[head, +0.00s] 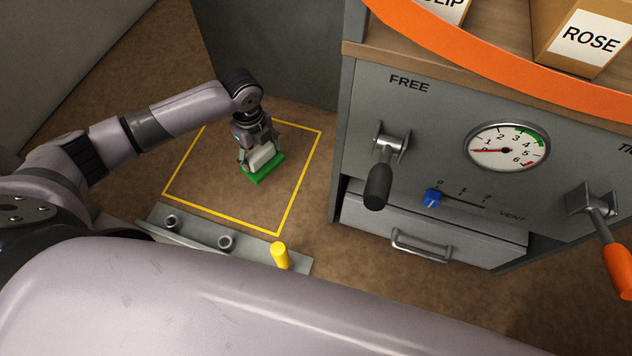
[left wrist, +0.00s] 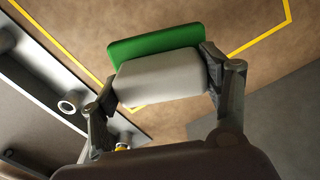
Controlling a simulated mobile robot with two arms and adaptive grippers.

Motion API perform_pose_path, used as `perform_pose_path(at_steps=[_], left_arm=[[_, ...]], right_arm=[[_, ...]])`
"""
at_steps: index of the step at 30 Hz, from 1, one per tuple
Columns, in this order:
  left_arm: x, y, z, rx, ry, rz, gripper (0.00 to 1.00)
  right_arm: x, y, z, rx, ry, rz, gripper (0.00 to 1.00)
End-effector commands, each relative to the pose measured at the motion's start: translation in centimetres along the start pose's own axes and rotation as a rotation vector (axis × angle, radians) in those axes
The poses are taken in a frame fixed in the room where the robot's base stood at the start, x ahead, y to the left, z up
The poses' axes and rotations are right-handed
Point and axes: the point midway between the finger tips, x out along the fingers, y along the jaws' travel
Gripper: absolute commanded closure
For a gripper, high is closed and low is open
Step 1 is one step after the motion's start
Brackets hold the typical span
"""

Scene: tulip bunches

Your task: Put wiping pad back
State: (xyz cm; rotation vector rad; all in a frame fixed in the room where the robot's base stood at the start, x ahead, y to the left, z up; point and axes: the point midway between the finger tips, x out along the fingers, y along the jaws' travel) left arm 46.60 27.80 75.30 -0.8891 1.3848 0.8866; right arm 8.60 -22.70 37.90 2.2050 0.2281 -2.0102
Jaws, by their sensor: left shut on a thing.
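The wiping pad has a pale grey block (head: 262,157) on top and a green base (head: 262,172). My left gripper (head: 259,154) is shut on the grey block, inside the yellow outlined square (head: 192,207) on the brown floor. In the left wrist view the two fingers sit on either side of the grey block (left wrist: 160,80), with the green base (left wrist: 150,42) beyond it. I cannot tell whether the base touches the floor. My right gripper does not show in either view.
A grey rail with round fittings (head: 225,242) and a yellow peg (head: 280,256) lies along the square's near side. A grey cabinet (head: 430,150) with levers, a gauge (head: 507,149) and a drawer (head: 430,232) stands at right. A grey wall is behind. Floor within the square is otherwise clear.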

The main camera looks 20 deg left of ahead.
Motion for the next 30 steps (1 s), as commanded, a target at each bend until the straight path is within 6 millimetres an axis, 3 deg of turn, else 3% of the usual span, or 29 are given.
perform_pose_path(at_steps=[1,9,17,21,30], left_arm=[[-0.4,-0.7,-1.5,0.004,0.004,-0.003,0.56],[-0.3,-3.5,-8.1,0.001,0.003,-0.003,0.56],[-0.2,-5.6,-13.2,0.001,0.001,-0.001,0.56],[2.0,-5.4,-13.0,-0.005,-0.001,0.002,0.56],[5.2,-5.4,-13.0,-0.004,-0.001,0.003,0.56]], right_arm=[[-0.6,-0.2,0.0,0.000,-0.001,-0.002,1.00],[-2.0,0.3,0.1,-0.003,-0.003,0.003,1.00],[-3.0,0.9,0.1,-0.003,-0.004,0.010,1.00],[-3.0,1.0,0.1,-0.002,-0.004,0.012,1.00],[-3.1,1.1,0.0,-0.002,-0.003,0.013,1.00]])
